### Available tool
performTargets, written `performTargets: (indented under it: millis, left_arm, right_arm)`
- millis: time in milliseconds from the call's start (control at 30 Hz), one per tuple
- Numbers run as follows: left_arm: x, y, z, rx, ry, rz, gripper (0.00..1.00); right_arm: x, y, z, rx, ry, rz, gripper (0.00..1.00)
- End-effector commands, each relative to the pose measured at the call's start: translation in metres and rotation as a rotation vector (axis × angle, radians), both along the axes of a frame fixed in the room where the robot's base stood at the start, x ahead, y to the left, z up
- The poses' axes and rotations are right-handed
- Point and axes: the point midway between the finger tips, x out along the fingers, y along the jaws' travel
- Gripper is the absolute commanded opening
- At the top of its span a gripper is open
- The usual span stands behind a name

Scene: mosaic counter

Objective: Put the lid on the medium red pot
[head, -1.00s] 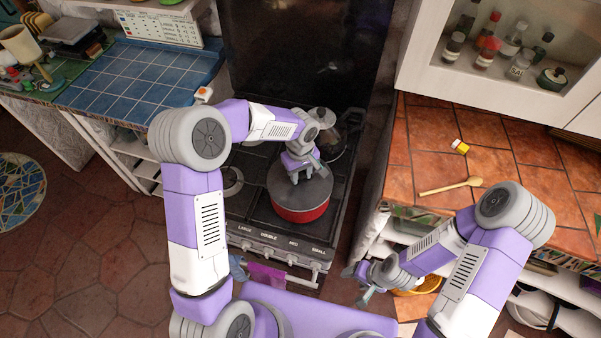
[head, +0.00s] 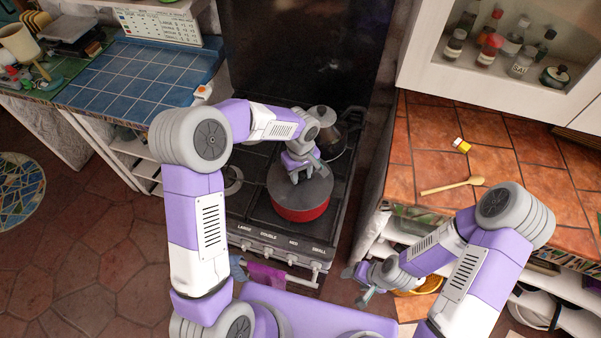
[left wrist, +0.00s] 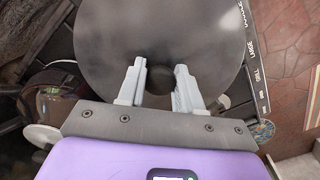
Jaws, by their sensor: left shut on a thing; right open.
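The red pot (head: 302,214) stands on the front right of the stove. A dark grey round lid (head: 320,190) covers its top in the head view and looks level; I cannot tell whether it fully touches the rim. My left gripper (head: 303,177) is over the lid, pointing down. In the left wrist view the gripper (left wrist: 160,72) is shut on the lid's dark knob (left wrist: 158,79), with a finger on each side. The lid (left wrist: 105,50) hides the pot there. My right gripper (head: 366,284) is open and empty, low in front of the right counter.
A metal coffee pot (head: 325,122) stands behind the pot on the stove (head: 262,211). A wooden spoon (head: 452,186) and a small yellow-and-white bottle (head: 461,145) lie on the tiled right counter (head: 520,160). A pink cloth (head: 266,275) hangs on the oven rail.

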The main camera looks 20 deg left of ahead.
Motion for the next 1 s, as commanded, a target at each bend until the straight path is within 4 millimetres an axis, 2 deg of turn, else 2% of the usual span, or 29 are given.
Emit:
performTargets:
  millis: [267, 300, 433, 467, 667, 833, 1000]
  left_arm:
    - [0.0004, 0.0001, 0.0007, 0.000, -0.001, 0.001, 0.00]
    - [0.0003, 0.0001, 0.0007, 0.000, -0.001, 0.001, 0.41]
    - [0.0002, 0.0001, 0.0006, -0.001, -0.001, 0.001, 0.61]
    - [0.0002, 0.0001, 0.0005, -0.001, -0.001, 0.001, 0.65]
    - [0.0001, 0.0001, 0.0003, 0.000, 0.000, 0.001, 0.65]
    - [-0.0001, 0.0003, 0.0000, 0.001, 0.001, 0.001, 0.90]
    - [-0.0001, 0.0002, 0.0000, 0.000, 0.000, 0.001, 0.90]
  right_arm:
    - [0.0000, 0.0000, 0.0002, 0.000, 0.000, 0.000, 0.64]
    - [0.0000, 0.0000, 0.0002, 0.000, 0.000, 0.000, 0.64]
    - [0.0000, 0.0000, 0.0002, 0.000, 0.000, 0.000, 0.64]
    - [0.0000, 0.0000, 0.0002, 0.000, 0.000, 0.000, 0.64]
    - [0.0000, 0.0000, 0.0002, 0.000, 0.000, 0.000, 0.64]
    - [0.0000, 0.0000, 0.0002, 0.000, 0.000, 0.000, 0.64]
    - [0.0000, 0.0000, 0.0002, 0.000, 0.000, 0.000, 0.64]
